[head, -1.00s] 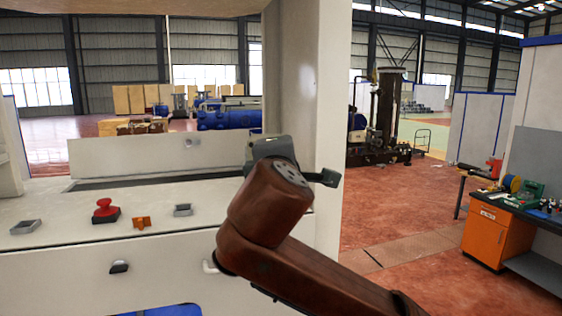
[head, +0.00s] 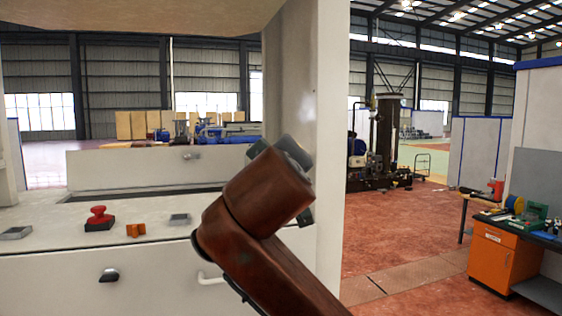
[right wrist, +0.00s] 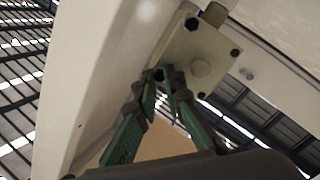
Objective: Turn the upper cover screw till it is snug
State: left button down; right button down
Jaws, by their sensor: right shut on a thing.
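In the right wrist view a pale metal cover plate (right wrist: 212,48) is fixed to the cream machine frame, with dark screws at its corners and a round light boss near its middle. My right gripper (right wrist: 167,76) has its two green fingers closed in around the dark cover screw (right wrist: 158,73) at the plate's near-left corner. The fingertips partly hide this screw, so how deep it sits cannot be seen. In the head view my reddish-brown right arm hides most of the gripper and the plate, against the machine's upright post (head: 305,75). My left gripper is not in view.
The machine's panel carries a red button (head: 99,216), an orange switch (head: 136,230) and grey-rimmed fittings. The upright post stands close behind my right wrist. A workbench with an orange cabinet (head: 497,252) is at the right. Open red floor lies between.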

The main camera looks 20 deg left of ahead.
jog(key=m, duration=1.1)
jog(key=shift+w+d+f+b, duration=0.1)
jog(key=shift+b, duration=0.3)
jog(key=shift+m, duration=0.3)
jog(key=c, duration=2)
grip_release()
jog(key=shift+c, duration=0.2)
jog(key=v, duration=1.2)
